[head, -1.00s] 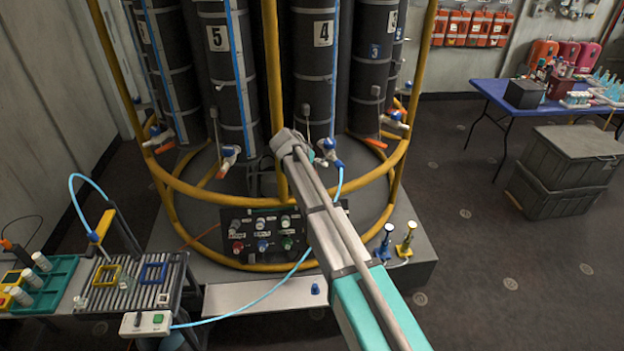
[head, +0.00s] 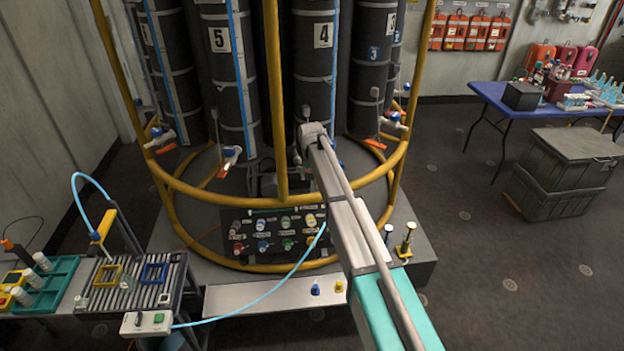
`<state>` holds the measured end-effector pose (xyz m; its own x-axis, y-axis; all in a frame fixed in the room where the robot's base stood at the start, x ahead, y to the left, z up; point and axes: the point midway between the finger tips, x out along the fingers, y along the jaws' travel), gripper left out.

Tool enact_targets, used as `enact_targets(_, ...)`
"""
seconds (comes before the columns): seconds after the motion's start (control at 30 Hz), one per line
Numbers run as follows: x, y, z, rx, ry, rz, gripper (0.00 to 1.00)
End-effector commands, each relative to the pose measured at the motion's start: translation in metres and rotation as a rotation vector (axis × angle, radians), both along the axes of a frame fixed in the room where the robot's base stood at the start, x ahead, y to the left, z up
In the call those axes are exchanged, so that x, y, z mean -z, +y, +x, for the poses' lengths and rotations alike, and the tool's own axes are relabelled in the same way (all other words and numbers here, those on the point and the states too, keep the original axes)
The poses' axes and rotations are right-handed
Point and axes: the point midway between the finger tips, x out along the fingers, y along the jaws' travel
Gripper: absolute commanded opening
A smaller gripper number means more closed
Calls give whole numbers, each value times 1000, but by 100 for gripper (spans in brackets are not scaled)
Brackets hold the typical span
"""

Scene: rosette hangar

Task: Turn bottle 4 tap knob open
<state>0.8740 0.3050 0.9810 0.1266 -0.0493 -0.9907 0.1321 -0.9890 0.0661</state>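Bottle 4 (head: 312,82) is a tall black cylinder with a white "4" label, upright in the middle of the yellow-railed rosette frame. Its tap is at its lower end and mostly hidden behind my arm; only a bit of blue shows just right of the arm's end. I cannot tell how its knob is turned. My arm reaches up from the lower right, and its far end lies in front of bottle 4's base. My gripper is hidden beyond that end, so its fingers and any contact with the knob do not show.
Bottle 5 (head: 234,85) stands to the left with its own tap (head: 230,158). The yellow rail (head: 225,207) rings the bottles. A valve panel (head: 270,236) sits below. A light blue hose (head: 270,290) runs from behind my arm to a white switch box (head: 146,323).

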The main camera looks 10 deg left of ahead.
Motion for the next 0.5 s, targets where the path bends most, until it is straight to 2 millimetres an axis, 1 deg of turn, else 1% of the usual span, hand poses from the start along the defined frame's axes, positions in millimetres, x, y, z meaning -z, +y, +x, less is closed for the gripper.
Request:
enact_targets(0.2,3,3,5,-113,85,93,96)
enact_targets(0.5,2,6,8,-238,152,204,96)
